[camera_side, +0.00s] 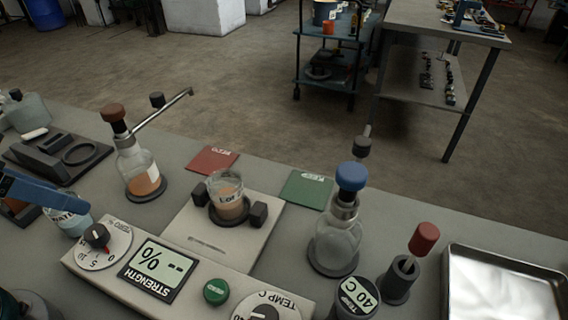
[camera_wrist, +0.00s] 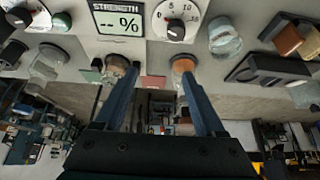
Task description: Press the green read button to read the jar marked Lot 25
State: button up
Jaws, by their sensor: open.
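The green read button (camera_side: 215,291) sits on the sloped panel front, beside the strength display (camera_side: 158,268), which shows dashes and a % sign. It also shows at the upper left of the wrist view (camera_wrist: 62,21). A glass jar (camera_side: 229,204) with orange-brown contents stands on the dark round seat between two black blocks. Its label starts with "Lot"; the number is unreadable. The jar is partly behind a finger in the wrist view. My gripper (camera_wrist: 160,70) is open and empty, its blue fingers apart. In the side view it enters at the left edge, well left of the button.
A dial (camera_side: 103,243) lies left of the display and a TEMP C dial (camera_side: 265,312) right of the button. An orange-filled flask (camera_side: 145,180), a blue-capped flask (camera_side: 338,240), a red-handled tool (camera_side: 424,238) and a metal tray (camera_side: 500,285) stand around. Red and green mats lie behind.

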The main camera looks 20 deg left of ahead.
jog(key=shift+c, duration=0.4)
grip_shut()
dwell(1.4)
